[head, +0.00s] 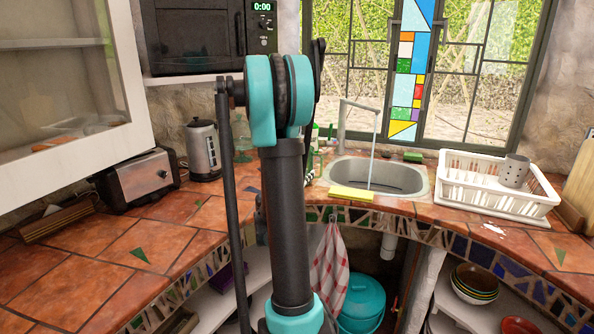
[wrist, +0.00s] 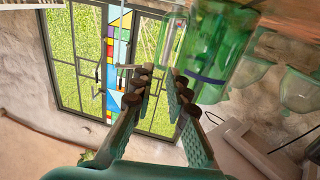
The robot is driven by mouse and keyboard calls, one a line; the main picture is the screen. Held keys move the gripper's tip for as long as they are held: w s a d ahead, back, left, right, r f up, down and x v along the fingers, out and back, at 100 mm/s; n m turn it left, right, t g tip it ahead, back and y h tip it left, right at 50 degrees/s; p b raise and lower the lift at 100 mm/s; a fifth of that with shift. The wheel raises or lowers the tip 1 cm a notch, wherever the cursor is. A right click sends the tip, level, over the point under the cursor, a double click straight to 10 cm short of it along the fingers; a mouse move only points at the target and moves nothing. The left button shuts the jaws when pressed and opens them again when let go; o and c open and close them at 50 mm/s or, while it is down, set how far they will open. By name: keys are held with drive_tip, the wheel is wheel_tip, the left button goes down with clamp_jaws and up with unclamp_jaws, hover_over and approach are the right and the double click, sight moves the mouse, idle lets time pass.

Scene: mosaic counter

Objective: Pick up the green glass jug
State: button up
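In the wrist view, which looks turned over, a large green glass vessel (wrist: 222,45) stands close, ahead and to the right of my fingertips. A clear glass piece with a green tint (wrist: 174,40) is beside it. I cannot tell for certain which is the jug, as the top edge cuts them off. My gripper (wrist: 163,78) is open, with nothing between its fingers. In the head view, a green glass piece (head: 241,142) stands on the counter behind my arm, and green bottles (head: 316,150) show right of the arm. My arm hides my gripper there.
A kettle (head: 203,150) and a toaster (head: 139,180) stand left on the tiled counter (head: 75,270). The sink (head: 376,176) and a white dish rack (head: 497,187) are to the right. More green glassware (wrist: 299,88) is at the wrist view's right. The front-left counter is mostly clear.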

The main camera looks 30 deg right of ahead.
hover_over(321, 176)
drive_tip(key=shift+w+d+r, duration=0.15)
drive_tip(key=shift+w+d, duration=0.1)
idle(0.4)
drive_tip(key=shift+c, duration=0.4)
clamp_jaws()
drive_tip(key=shift+r, duration=0.1)
